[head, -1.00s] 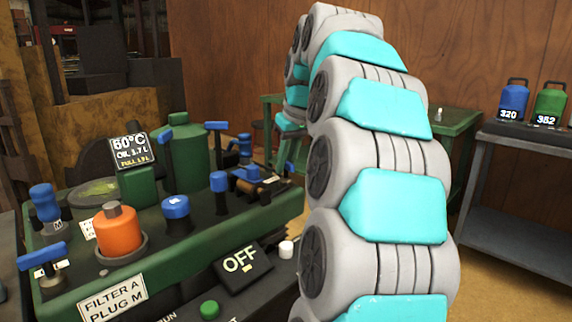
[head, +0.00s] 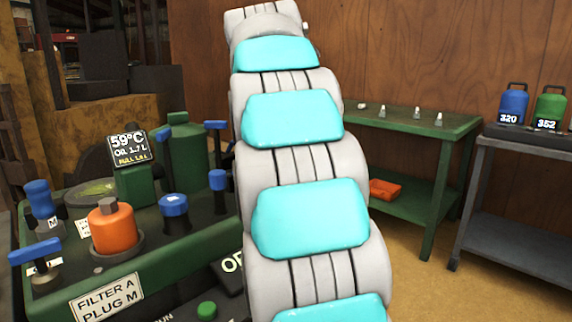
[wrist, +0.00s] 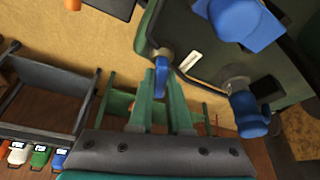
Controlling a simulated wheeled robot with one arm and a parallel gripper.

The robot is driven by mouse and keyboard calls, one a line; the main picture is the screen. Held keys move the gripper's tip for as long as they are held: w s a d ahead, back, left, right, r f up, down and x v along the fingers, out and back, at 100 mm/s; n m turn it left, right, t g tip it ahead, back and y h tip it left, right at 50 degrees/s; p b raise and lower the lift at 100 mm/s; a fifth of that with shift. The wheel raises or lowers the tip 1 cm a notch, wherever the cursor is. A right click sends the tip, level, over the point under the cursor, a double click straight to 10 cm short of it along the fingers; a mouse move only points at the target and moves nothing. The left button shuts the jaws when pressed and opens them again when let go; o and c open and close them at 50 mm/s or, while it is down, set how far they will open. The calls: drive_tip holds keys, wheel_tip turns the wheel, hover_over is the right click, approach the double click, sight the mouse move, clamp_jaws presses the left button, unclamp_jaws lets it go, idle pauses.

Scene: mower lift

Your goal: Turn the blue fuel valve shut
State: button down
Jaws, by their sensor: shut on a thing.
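In the wrist view, the two green fingers of my gripper (wrist: 162,82) are closed around a small blue lever (wrist: 162,61), which appears to be the fuel valve handle. It sits on a metallic stem at the edge of the green machine (wrist: 146,30). Only part of the lever shows between the fingertips, and its full angle is hard to tell. In the head view, my arm hides both my gripper and this valve.
The machine top holds an orange filter (head: 113,228), a blue knob (head: 173,207), blue T-handles (head: 36,252) and a display (head: 129,148). Large blue parts (wrist: 248,112) flank my gripper on the right. A green table (head: 425,122) and a grey bench with jugs (head: 513,102) stand right.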

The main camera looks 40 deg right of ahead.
drive_tip(key=shift+m+g+h, duration=0.3)
drive_tip(key=shift+m+g, duration=0.5)
drive_tip(key=shift+m, duration=1.4)
drive_tip(key=c, duration=0.9)
unclamp_jaws()
drive_tip(key=shift+o, duration=0.2)
